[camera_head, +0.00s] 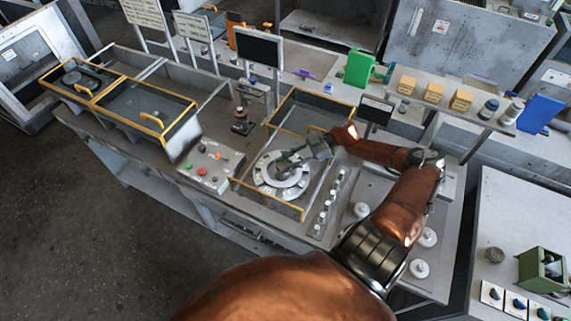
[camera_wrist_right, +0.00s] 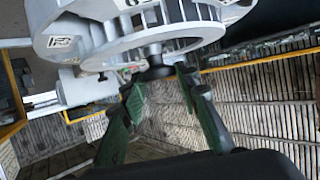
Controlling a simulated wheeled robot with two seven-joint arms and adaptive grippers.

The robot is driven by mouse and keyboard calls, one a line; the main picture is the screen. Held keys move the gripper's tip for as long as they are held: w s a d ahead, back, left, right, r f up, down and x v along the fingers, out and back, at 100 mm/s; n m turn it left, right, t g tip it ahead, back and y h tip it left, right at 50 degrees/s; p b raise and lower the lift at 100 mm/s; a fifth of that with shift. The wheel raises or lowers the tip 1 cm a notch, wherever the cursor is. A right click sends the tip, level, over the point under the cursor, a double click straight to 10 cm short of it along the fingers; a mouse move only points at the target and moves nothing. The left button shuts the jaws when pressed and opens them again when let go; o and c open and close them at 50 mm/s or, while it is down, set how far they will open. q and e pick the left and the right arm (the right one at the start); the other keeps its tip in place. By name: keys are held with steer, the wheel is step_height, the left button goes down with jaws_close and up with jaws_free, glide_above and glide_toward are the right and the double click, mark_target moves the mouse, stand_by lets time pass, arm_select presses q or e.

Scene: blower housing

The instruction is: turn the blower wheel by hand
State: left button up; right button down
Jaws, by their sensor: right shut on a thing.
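The blower wheel (camera_head: 268,182) is a pale round ring in the yellow-edged bay on the bench. In the right wrist view the wheel (camera_wrist_right: 165,40) shows a finned rim and a dark round hub (camera_wrist_right: 154,68) at its middle. My right gripper (camera_head: 288,160) is over the wheel in the head view and hides part of its centre. In the right wrist view its green fingers (camera_wrist_right: 160,82) stand on either side of the dark hub and are shut on it; the exact contact is partly hidden. My left gripper is not in view.
A control panel (camera_head: 212,166) with coloured buttons is left of the wheel. A row of small knobs (camera_head: 328,205) runs along its right. Yellow rails (camera_head: 262,198) edge the bay. A black screen (camera_head: 260,47) stands behind, and a green container (camera_head: 359,68) stands at the back.

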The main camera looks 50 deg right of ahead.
steer(key=c, duration=1.5)
jaws_free()
steer(key=shift+d, duration=0.15)
steer(key=v, duration=1.1)
steer(key=shift+s+d+r, duration=0.15)
steer(key=shift+d, duration=0.15)
